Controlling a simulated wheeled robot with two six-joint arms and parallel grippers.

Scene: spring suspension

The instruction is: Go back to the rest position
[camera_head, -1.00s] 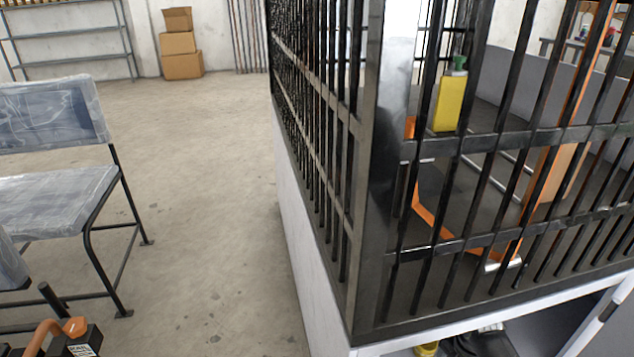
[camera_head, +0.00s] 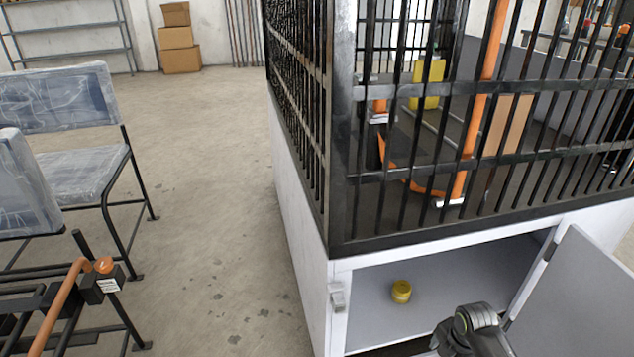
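Neither gripper shows clearly in the head view. A grey jointed link of my arm comes in at the bottom right, in front of the open cabinet. Its far end is cut off by the frame edge. A small yellow round object (camera_head: 401,291) sits inside the white cabinet (camera_head: 312,240), apart from the arm. The cabinet door (camera_head: 578,295) stands open to the right.
A black barred cage (camera_head: 345,205) stands on the cabinet, with orange and yellow parts inside. Chairs (camera_head: 75,178) and a black frame with an orange tube (camera_head: 62,312) stand at left. Cardboard boxes (camera_head: 180,60) and a shelf (camera_head: 70,42) are at the back. Floor between is clear.

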